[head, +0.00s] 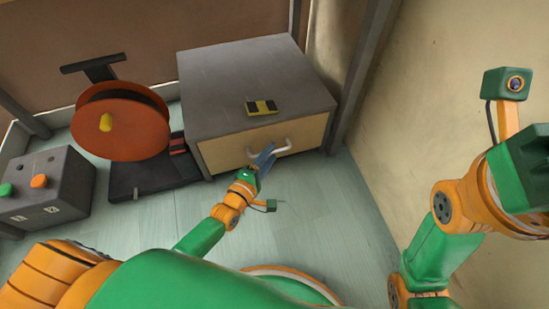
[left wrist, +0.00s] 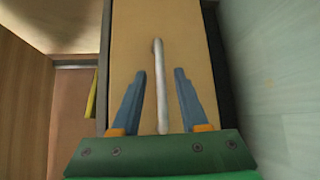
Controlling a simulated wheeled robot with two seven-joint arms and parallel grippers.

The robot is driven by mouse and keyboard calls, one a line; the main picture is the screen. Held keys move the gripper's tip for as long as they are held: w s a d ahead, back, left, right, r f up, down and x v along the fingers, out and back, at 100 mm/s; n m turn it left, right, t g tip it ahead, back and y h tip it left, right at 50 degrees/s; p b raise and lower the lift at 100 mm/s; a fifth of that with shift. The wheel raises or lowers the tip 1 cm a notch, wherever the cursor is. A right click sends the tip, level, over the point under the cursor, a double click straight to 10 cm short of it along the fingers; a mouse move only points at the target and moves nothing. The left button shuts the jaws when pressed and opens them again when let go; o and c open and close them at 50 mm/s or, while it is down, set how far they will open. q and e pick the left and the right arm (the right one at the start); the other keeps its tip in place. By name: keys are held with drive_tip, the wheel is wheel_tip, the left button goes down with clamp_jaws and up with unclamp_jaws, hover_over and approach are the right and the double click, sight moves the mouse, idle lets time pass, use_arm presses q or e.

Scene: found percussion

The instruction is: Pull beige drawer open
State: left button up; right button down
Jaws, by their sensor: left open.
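The beige drawer (head: 226,151) is the front of a grey cabinet (head: 245,75) in the head view, and it looks shut. Its pale curved handle (head: 284,149) sticks out from the front. My left gripper (head: 264,158) is at the handle. In the left wrist view the handle (left wrist: 159,80) runs between the two blue fingers of my open left gripper (left wrist: 161,95), with the beige drawer front (left wrist: 131,45) behind it. Gaps show between the handle and both fingers. My right arm is at the right of the head view; its fingers are not visible.
A yellow and black block (head: 261,107) lies on the cabinet top. A red-brown reel (head: 121,128) and a grey button box (head: 47,186) stand at the left. A beige wall (head: 440,90) is at the right. The floor before the drawer is clear.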

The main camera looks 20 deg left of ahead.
use_arm(q)
drive_tip(key=shift+x, duration=1.1)
clamp_jaws()
drive_tip(key=shift+f, duration=0.1)
idle(0.4)
